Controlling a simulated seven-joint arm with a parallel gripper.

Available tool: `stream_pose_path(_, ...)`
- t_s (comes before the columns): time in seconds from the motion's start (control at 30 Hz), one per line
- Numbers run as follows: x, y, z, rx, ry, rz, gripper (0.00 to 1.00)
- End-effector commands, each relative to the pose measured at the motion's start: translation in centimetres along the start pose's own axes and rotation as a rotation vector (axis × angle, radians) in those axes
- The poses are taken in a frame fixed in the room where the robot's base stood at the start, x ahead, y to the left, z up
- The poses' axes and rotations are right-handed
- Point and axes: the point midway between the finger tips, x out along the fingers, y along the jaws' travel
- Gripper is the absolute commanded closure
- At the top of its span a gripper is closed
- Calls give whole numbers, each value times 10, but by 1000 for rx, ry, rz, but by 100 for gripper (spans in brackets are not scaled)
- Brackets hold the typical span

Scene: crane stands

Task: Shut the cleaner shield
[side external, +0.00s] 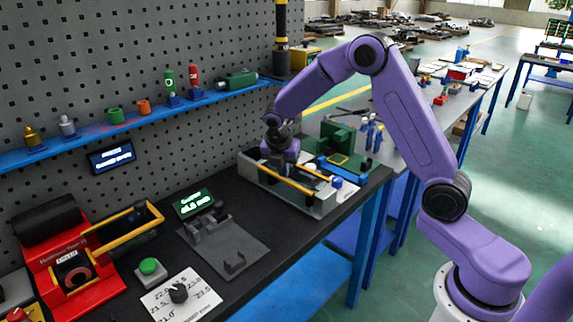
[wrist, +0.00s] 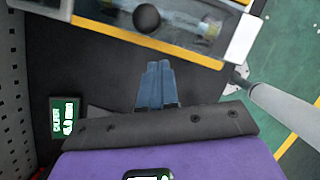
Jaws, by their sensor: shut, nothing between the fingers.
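A grey cleaner box (side external: 318,208) with a yellow front bar (side external: 285,183) stands near the far end of the bench. In the wrist view its clear shield (wrist: 195,28) fills the top edge, with yellow edging and a black ball knob (wrist: 147,18). My gripper (side external: 283,160) is at the box's left part in the side view and covers some of it. In the wrist view my gripper's blue fingers (wrist: 155,78) are together and empty, over dark bench, below the yellow edge. They look apart from the knob. I cannot tell the shield's exact angle.
A green display (side external: 195,203) and a grey fixture plate (side external: 225,245) lie left of the box. A red machine (side external: 75,265) with a yellow-framed part stands further left. A blue shelf (side external: 130,122) runs along the pegboard behind. Bare black bench lies between them.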

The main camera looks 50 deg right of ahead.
Motion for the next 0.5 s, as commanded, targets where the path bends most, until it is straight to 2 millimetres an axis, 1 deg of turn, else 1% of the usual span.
stream_pose_path(0.03, -8, 1, -8, -3, -2, 5, 100)
stream_pose_path(0.1, -25, 2, -5, 1, -3, 8, 100)
stream_pose_path(0.3, -66, 2, -6, 0, -2, 8, 100)
stream_pose_path(0.4, -82, 2, -6, 0, -1, 7, 100)
stream_pose_path(0.5, -93, 1, -6, -2, -2, 5, 100)
